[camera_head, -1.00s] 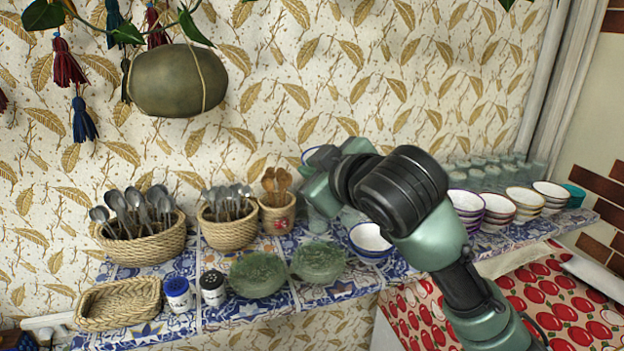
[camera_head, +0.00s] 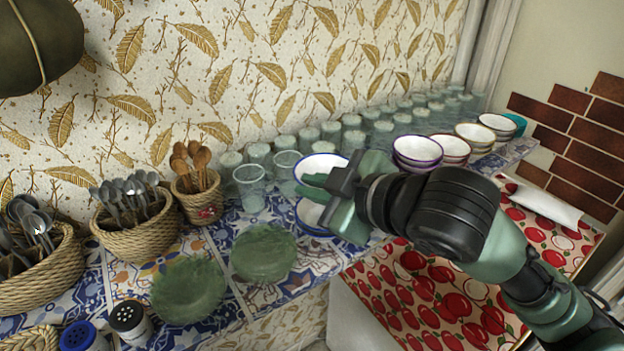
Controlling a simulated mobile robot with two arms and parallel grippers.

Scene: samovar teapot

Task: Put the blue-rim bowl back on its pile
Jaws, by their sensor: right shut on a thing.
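The blue-rim bowl (camera_head: 318,164) is white inside and is held in my right gripper (camera_head: 318,186). The gripper's green fingers are shut on its near side and hide part of it. Below it, in the picture, stands the pile of blue-rim bowls (camera_head: 309,213) on the tiled shelf, partly covered by the gripper. The held bowl appears above and slightly behind the pile, with a gap between their visible rims. Its exact height is hard to tell. My left gripper is not in view.
Clear glasses (camera_head: 250,188) stand left of and behind the pile. Purple-rim bowls (camera_head: 417,152) and other bowl piles stand to the right. Green glass plates (camera_head: 263,252) lie at the front left. Baskets of spoons (camera_head: 137,222) stand farther left.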

